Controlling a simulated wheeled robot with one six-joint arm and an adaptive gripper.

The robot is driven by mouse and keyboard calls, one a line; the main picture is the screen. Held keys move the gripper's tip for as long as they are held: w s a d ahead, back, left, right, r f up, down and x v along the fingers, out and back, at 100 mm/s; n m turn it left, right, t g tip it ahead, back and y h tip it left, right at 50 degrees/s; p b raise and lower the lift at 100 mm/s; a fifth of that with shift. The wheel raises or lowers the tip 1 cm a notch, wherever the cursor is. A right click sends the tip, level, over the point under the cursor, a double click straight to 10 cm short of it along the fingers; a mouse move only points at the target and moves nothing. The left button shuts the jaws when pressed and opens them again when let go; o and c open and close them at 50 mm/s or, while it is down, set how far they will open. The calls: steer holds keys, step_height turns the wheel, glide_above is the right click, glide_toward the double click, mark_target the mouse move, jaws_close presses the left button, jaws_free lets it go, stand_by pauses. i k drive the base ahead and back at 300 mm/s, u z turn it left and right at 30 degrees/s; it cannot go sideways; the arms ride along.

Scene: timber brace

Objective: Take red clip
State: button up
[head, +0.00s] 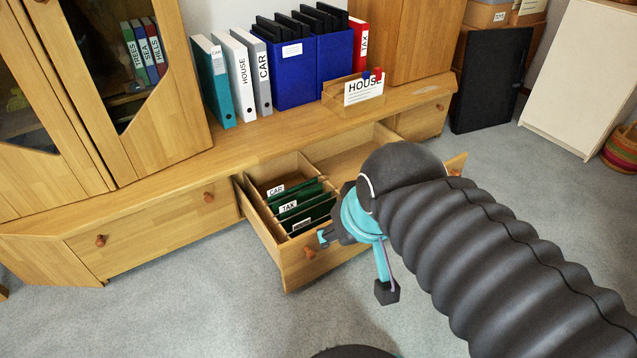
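A small red clip (378,74) sits at the top right of the white paper marked HOUSE (363,91), in a low wooden tray (339,98) on the cabinet top. A blue clip (366,77) is just left of it. My gripper (355,265) is at the front of the open drawer, well below and in front of the red clip. Its two turquoise fingers with dark tips are spread apart, and nothing shows between them. Part of my gripper is hidden behind my dark ribbed arm.
An open drawer (262,228) with green hanging files juts out below the cabinet top (240,146). Blue box files (292,77) and upright binders stand left of the tray; a red TAX binder (359,45) stands behind it. The carpet (180,290) at front left is clear.

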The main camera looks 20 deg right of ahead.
mark_target(377, 70)
steer(key=z, duration=2.2)
steer(key=i, duration=3.8)
steer(key=u, duration=3.35)
steer(key=i, duration=0.5)
steer(key=u, duration=0.1)
